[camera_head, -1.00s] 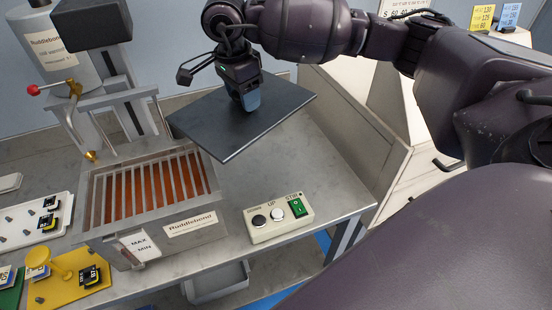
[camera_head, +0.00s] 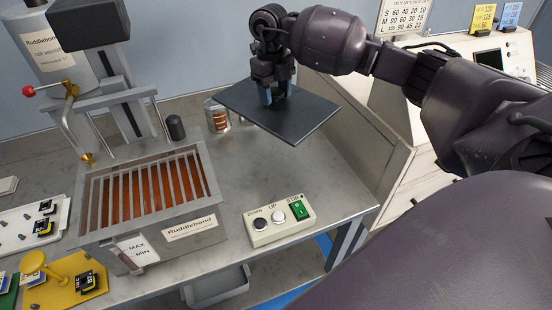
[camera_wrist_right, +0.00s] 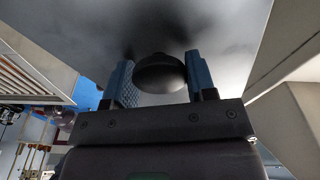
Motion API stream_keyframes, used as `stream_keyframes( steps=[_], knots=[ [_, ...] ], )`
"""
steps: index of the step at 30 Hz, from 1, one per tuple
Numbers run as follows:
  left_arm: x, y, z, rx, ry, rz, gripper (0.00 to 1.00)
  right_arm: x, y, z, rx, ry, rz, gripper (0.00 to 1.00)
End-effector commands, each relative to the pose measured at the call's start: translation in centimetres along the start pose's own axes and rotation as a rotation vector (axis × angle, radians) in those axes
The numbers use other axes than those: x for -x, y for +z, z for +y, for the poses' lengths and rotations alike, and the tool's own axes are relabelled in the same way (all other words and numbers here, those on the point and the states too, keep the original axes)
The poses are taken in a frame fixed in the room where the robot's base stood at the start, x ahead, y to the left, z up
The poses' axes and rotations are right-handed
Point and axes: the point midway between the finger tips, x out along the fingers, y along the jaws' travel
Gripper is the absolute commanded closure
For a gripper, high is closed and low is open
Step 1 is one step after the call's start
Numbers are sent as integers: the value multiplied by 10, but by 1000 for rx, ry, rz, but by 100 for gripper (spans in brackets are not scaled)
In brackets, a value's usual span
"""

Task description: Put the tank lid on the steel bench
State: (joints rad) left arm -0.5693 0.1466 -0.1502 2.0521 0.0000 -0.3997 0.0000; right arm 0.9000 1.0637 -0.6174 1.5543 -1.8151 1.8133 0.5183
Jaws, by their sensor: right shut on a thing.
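The tank lid (camera_head: 290,115) is a flat dark square plate. My right gripper (camera_head: 275,93) is shut on the lid's knob, and holds the lid above the right back part of the steel bench (camera_head: 325,180). The round dark knob (camera_wrist_right: 160,73) shows between the blue fingers in the right wrist view. The lid hides part of the bench. The open tank (camera_head: 150,192), with orange liquid and a metal grid, stands on the bench to the left of the lid. My left gripper is not in view.
A control box (camera_head: 279,220) with buttons and a green switch sits at the bench's front. A copper-wound coil in a clear holder (camera_head: 216,115) and a dark cylinder (camera_head: 176,127) stand behind the tank. A raised side panel (camera_head: 375,140) borders the bench's right.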

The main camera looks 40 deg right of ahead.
Motion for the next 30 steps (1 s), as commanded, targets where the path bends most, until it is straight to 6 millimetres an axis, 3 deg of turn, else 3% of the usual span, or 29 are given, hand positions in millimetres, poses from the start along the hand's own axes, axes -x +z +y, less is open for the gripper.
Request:
stream_keyframes(
  steps=[5, 21, 25, 30],
  knots=[
    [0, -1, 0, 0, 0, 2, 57, -7, 2, -5, -62, 8, -1, 88],
    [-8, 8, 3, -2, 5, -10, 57, -115, 14, -4, -64, 9, 3, 88],
    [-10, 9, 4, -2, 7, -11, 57, -134, 17, -4, -62, 9, 2, 88],
    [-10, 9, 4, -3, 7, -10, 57, -143, 18, -5, -62, 9, -2, 88]
  ],
)
